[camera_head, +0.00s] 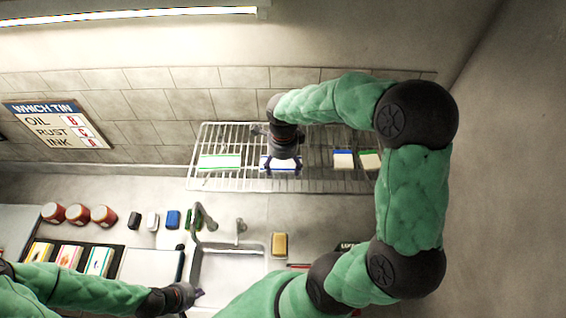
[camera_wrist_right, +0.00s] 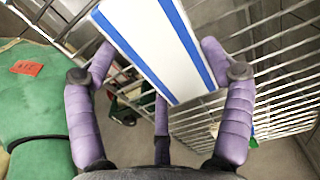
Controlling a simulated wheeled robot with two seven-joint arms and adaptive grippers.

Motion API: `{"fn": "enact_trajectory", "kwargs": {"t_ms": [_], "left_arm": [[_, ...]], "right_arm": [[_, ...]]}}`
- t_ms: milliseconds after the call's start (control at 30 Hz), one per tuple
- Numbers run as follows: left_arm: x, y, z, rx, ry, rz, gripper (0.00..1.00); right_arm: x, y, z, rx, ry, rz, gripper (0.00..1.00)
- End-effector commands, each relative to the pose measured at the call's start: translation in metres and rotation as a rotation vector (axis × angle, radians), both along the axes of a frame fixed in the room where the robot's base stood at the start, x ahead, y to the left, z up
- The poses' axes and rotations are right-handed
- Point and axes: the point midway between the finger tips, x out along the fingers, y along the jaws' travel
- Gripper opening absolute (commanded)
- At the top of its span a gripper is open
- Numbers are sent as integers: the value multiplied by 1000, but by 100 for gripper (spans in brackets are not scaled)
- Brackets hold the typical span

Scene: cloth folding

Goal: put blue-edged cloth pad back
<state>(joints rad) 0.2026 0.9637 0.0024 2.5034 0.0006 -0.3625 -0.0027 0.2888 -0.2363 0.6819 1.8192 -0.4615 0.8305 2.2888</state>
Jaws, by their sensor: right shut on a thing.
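The blue-edged cloth pad (camera_head: 268,165) is at the wire rack (camera_head: 226,183) on the back wall, partly hidden by my right gripper (camera_head: 283,171). In the right wrist view the pad (camera_wrist_right: 150,40) is white with two blue edge stripes and lies between the purple fingers of my right gripper (camera_wrist_right: 158,58), which is shut on it. The rack's wires (camera_wrist_right: 275,75) run close behind the pad; I cannot tell whether the pad rests on them. My left gripper (camera_head: 197,294) is low in front of the sink, and its finger opening is too small to tell.
A green-edged pad (camera_head: 220,162) lies left on the rack; blue-topped (camera_head: 343,159) and green-topped (camera_head: 369,160) blocks sit right. Below are a sink (camera_head: 230,275), faucet (camera_head: 204,216), yellow sponge (camera_head: 279,244), red tins (camera_head: 78,213) and a tray of pads (camera_head: 68,256). A sign (camera_head: 58,124) hangs left.

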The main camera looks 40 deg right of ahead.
Motion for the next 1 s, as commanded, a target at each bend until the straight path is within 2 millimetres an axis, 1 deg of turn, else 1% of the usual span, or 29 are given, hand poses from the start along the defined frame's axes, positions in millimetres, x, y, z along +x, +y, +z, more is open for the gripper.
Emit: {"fn": "enact_trajectory", "kwargs": {"t_ms": [33,67,100,133,500,633,767,1000], "left_arm": [[0,0,-3,0,0,0,0],[0,0,-2,0,0,0,0],[0,0,-2,0,0,0,0],[0,0,-2,0,0,0,0],[0,0,-1,0,0,0,0],[0,0,3,0,0,0,0],[0,0,-4,0,0,0,0],[0,0,-14,0,0,0,0]], "right_arm": [[0,0,-3,0,0,0,44],[0,0,-2,0,0,0,87],[0,0,-2,0,0,0,98],[0,0,-1,0,0,0,100],[0,0,-1,0,0,0,100],[1,0,5,-1,-2,0,100],[2,0,24,-2,-6,1,100],[2,0,73,-1,-7,1,100]]}}
